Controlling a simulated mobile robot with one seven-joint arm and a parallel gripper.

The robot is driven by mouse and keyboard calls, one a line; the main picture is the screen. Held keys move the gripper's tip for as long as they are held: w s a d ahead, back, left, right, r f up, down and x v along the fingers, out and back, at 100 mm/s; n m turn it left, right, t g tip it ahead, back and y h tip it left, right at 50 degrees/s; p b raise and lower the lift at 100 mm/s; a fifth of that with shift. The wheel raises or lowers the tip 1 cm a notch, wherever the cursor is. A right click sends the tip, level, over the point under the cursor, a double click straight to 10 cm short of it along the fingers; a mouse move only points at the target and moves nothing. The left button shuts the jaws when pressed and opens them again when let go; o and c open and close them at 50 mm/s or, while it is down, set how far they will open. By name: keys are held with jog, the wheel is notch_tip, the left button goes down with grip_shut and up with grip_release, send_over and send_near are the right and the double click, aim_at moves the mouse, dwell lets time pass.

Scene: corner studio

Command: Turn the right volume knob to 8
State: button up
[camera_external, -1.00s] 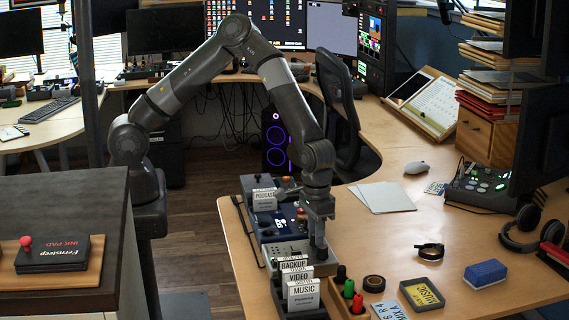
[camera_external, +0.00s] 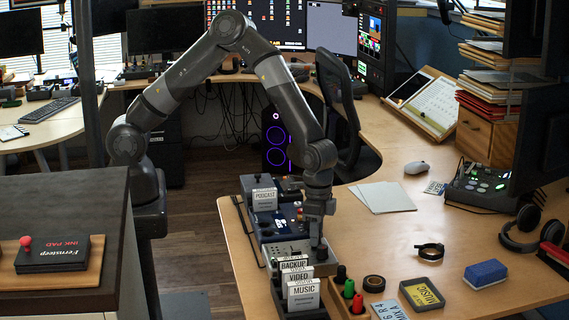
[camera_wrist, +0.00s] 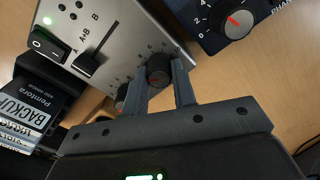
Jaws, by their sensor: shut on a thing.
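My gripper (camera_wrist: 163,88) has one finger on each side of a small black knob (camera_wrist: 159,68) on a grey box (camera_wrist: 130,35) in the wrist view. It is shut on this knob. In the external view my gripper (camera_external: 318,252) points straight down at the right end of the grey box, and the fingertips and knobs are hard to make out.
The box also has a slider (camera_wrist: 86,64) and a rocker switch (camera_wrist: 46,42). A dark blue device with a larger numbered knob (camera_wrist: 236,24) is close by. The desk's right side has free room.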

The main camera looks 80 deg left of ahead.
jog(key=m, duration=0.5)
jog(key=shift+m, duration=0.3)
jog(key=m, duration=1)
jog(key=shift+d+m, duration=0.1)
jog(key=shift+m, duration=2.6)
jog(key=o, duration=1)
